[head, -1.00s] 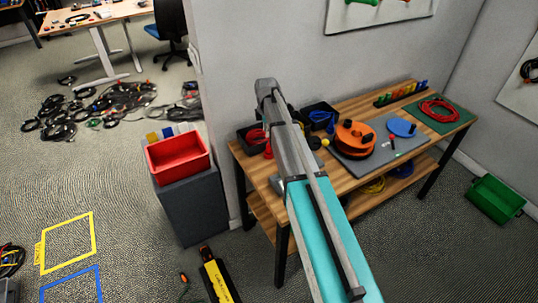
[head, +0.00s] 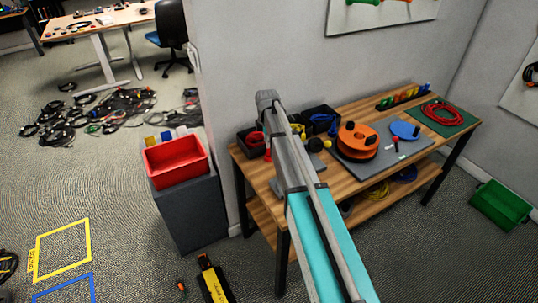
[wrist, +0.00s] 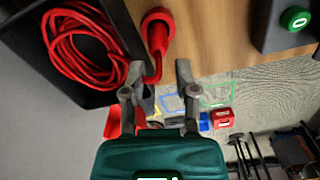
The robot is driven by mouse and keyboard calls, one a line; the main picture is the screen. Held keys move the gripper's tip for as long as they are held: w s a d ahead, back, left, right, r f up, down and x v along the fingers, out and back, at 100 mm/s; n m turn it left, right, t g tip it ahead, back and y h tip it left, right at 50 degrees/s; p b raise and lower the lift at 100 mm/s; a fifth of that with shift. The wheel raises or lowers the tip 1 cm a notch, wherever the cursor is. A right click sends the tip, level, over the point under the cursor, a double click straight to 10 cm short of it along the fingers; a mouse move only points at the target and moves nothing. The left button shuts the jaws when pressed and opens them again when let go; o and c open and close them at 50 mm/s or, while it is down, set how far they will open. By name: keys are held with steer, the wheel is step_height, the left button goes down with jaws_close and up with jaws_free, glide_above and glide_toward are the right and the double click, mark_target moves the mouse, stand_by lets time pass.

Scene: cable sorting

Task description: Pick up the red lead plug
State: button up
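The red lead plug (wrist: 158,32) lies on the wooden bench top in the wrist view, a thick red body with a short lead curving down from it. In the head view the plug (head: 268,156) shows as a small red spot beside my arm. A coiled red lead (wrist: 82,45) sits in a black bin (wrist: 24,75) left of the plug. My gripper (wrist: 158,76) is open; its two fingers point toward the plug, one on each side of the lead's line, with the plug beyond the tips. Whether a finger touches the lead cannot be told.
A black bin with a blue lead (head: 322,122) stands behind my arm. An orange reel (head: 357,140) and a blue disc (head: 405,129) rest on a grey mat. A red tray (head: 176,165) sits on a grey cabinet left of the bench (head: 245,165).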

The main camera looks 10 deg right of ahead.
mark_target(269, 150)
steer(key=f+b, duration=0.3)
steer(key=shift+w+d+f, duration=0.1)
steer(key=shift+d, duration=0.2)
steer(key=shift+f+b, duration=1.05)
steer(key=shift+b, duration=0.1)
jaws_close()
